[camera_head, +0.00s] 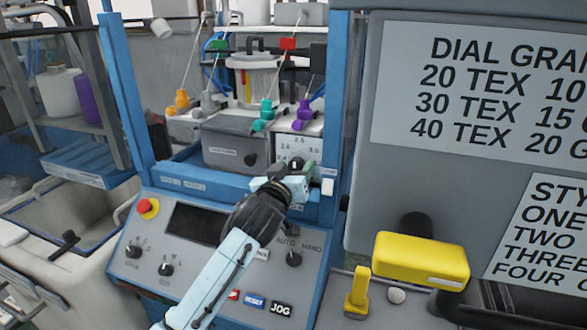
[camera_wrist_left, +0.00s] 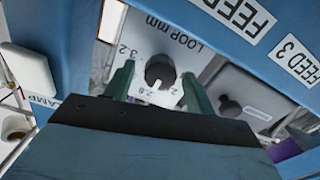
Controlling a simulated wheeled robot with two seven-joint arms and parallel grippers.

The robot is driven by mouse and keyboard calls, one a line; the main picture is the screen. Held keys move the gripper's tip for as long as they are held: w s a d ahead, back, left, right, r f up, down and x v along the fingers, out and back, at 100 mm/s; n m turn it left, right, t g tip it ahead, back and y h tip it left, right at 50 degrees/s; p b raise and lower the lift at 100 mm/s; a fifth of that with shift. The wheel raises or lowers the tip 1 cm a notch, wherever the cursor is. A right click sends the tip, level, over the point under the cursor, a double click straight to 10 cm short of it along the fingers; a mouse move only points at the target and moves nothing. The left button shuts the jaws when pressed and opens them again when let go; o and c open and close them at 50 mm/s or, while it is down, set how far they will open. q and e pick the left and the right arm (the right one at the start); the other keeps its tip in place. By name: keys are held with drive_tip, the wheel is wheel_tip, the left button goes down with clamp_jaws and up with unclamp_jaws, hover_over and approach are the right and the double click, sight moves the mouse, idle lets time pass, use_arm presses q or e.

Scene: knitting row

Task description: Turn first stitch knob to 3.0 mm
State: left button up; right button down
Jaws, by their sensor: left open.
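The stitch knob (camera_wrist_left: 160,70) is a dark round knob on a white plate (camera_wrist_left: 185,55) marked "LOOP mm", seen upside down in the left wrist view. A small white mark at its edge appears to point near 2.8, though the small figures are hard to read. My left gripper (camera_wrist_left: 158,88) is open, its two green fingers on either side of the knob; contact cannot be told. In the head view my left gripper (camera_head: 292,170) is at the dial plate (camera_head: 299,144) and hides most of the knob. My right gripper is not in view.
A grey box (camera_head: 235,140) with another dark knob (camera_head: 250,158) stands left of the dial. Blue frame posts (camera_head: 340,90) flank the opening. Below is a control panel (camera_head: 190,265) with a red button (camera_head: 148,207). A yellow block (camera_head: 422,258) is at right.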

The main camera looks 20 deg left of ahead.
use_arm(q)
drive_tip(key=c, duration=1)
drive_tip(key=shift+o, duration=0.2)
drive_tip(key=m+p, duration=0.2)
drive_tip(key=m, duration=0.1)
drive_tip(key=m+p, duration=0.3)
drive_tip(key=m, duration=0.1)
drive_tip(key=shift+m, duration=0.3)
drive_tip(key=o, duration=1)
drive_tip(key=shift+c, duration=0.2)
